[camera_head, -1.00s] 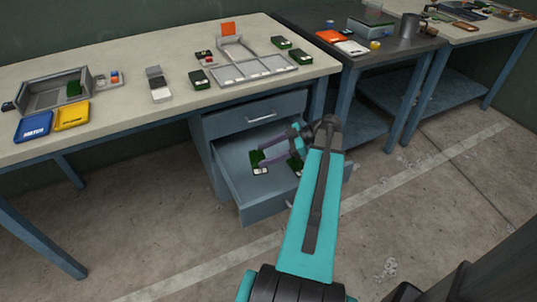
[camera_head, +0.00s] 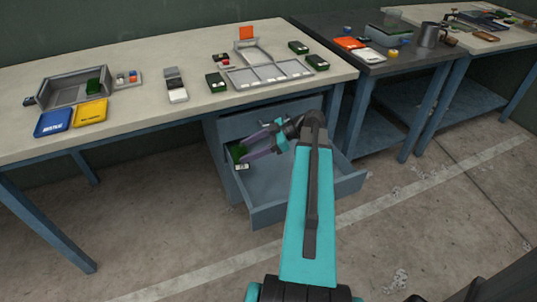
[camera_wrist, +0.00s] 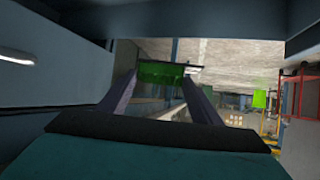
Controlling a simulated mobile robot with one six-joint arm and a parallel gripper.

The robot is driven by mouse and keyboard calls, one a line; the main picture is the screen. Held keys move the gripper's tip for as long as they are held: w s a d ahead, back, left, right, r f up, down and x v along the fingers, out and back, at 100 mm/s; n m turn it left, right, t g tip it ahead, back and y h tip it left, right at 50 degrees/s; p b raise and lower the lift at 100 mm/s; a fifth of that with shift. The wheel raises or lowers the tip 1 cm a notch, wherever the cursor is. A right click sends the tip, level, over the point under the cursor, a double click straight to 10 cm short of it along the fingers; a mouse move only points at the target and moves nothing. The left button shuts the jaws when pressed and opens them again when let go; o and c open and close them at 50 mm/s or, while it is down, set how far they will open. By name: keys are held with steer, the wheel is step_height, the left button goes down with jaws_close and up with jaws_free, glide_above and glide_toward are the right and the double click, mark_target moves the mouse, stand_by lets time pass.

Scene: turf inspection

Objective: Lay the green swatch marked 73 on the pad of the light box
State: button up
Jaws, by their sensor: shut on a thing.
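My gripper (camera_head: 243,150) is shut on a green swatch (camera_head: 237,153) with a white label, over the left side of the open drawer (camera_head: 262,186). In the wrist view the green swatch (camera_wrist: 163,74) spans the tips of my two fingers. Its number is too small to read. I cannot tell for sure which thing is the light box. A grey open-topped box (camera_head: 62,97) with a green piece in it stands at the left of the bench. A grey device with a clear, greenish top (camera_head: 390,34) stands on the dark table.
The bench (camera_head: 130,115) carries blue (camera_head: 53,124) and yellow (camera_head: 90,111) cases, a compartment tray (camera_head: 270,75) and several green swatches around it. The bench edge lies above the drawer. A metal mug (camera_head: 428,35) stands on the dark table. The floor in front is open.

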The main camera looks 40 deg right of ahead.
steer(key=shift+n+g, duration=0.3)
steer(key=w+a+r, duration=0.2)
steer(key=w+a, duration=0.1)
steer(key=a, duration=0.2)
steer(key=w+a+r, duration=0.2)
steer(key=w+a, duration=0.1)
steer(key=a, duration=0.2)
steer(key=w+a+r, duration=0.2)
steer(key=w+a, duration=0.1)
steer(key=a, duration=0.1)
steer(key=shift+w+a+r, duration=0.15)
steer(key=shift+a+r, duration=0.1)
steer(key=shift+a, duration=0.15)
steer(key=shift+c, duration=0.2)
steer(key=w+a+r, duration=0.2)
steer(key=a+r, duration=0.1)
steer(key=a, duration=0.5)
steer(key=w+a+r, duration=0.2)
steer(key=a+r, duration=0.2)
steer(key=a, duration=0.5)
steer(key=shift+n+y, duration=0.3)
steer(key=shift+y, duration=0.1)
